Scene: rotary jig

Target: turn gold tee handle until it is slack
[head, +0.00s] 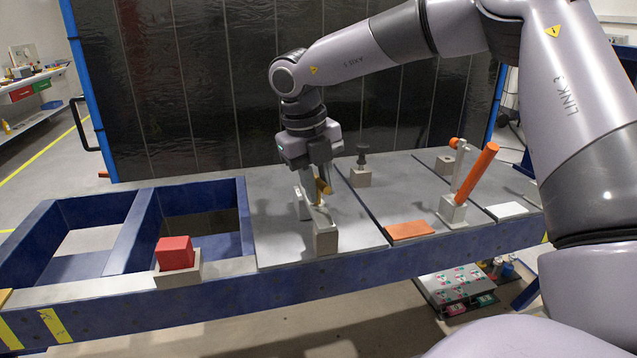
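The gold tee handle (322,188) shows as a small gold piece above a light grey block (326,236) near the front of the bench. My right gripper (317,186) reaches down from above, with its fingers at the handle. The fingers hide part of the handle. I cannot tell whether they are closed on it or only around it. My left gripper is not in view.
A red block (175,252) sits on a grey base at the front left, beside open bays in the blue frame (128,240). To the right stand a dark knob (362,157), an orange plate (409,230) and a tilted orange-handled lever (475,175). A dark panel (220,90) stands behind.

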